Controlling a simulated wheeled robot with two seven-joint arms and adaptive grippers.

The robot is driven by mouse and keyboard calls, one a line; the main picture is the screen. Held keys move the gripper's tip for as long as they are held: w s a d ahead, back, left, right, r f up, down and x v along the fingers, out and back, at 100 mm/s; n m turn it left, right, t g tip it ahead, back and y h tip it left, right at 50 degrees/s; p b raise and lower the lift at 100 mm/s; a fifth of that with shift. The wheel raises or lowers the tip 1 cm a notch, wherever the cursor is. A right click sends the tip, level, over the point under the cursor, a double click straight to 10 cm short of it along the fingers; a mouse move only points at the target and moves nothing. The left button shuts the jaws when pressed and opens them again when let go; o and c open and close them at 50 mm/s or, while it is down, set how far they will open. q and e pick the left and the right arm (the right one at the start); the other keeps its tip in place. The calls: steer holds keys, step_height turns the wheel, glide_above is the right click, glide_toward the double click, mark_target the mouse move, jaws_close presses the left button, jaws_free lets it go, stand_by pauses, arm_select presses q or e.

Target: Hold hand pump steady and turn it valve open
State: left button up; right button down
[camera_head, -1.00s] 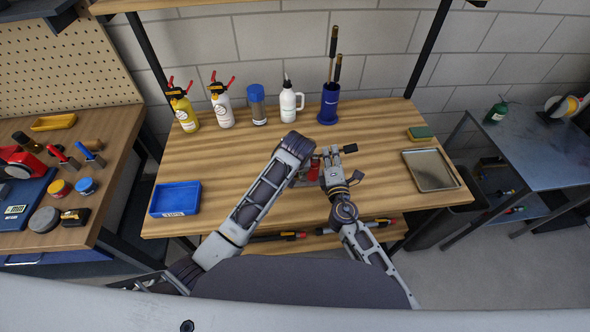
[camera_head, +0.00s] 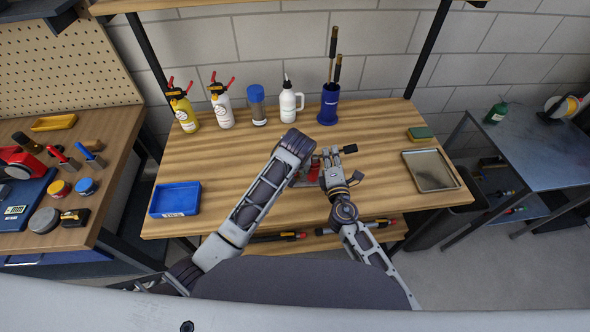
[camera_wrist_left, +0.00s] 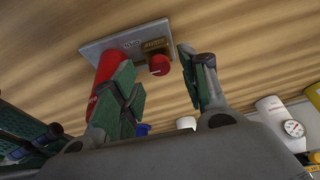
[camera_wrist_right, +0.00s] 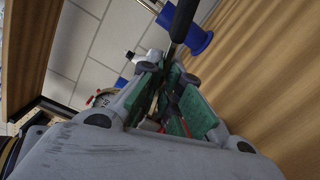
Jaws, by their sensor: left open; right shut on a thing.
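The hand pump has a red body (camera_head: 312,174) and stands near the middle of the table; its grey base plate (camera_wrist_left: 97,47) shows in the left wrist view. A red round valve knob (camera_wrist_left: 160,65) sits by a brass block on that plate. My left gripper (camera_wrist_left: 165,92) is open; the knob lies ahead, between its fingers in that view, with a gap at the right finger. The left finger partly hides the red body (camera_wrist_left: 103,70). My right gripper (camera_head: 328,158) is shut on the pump; a black handle (camera_wrist_right: 183,20) shows at its fingertips. Its exact grip is hidden.
A blue bin (camera_head: 176,199) is at the table's left and a grey tray (camera_head: 431,170) at its right. Table on both sides of the pump is clear.

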arm_select(q)
steer(key=v, duration=1)
steer(key=shift+r, duration=0.15)
arm_select(e)
steer(key=c, duration=1.5)
jaws_free()
steer(key=shift+c, duration=0.2)
steer(key=shift+s, duration=0.1)
steer(key=s+d, duration=0.1)
steer(key=s, duration=1)
steer(key=shift+s, duration=0.35)
steer(key=shift+d, duration=0.1)
arm_select(q)
steer(key=shift+s, duration=0.15)
arm_select(e)
steer(key=shift+s, duration=0.1)
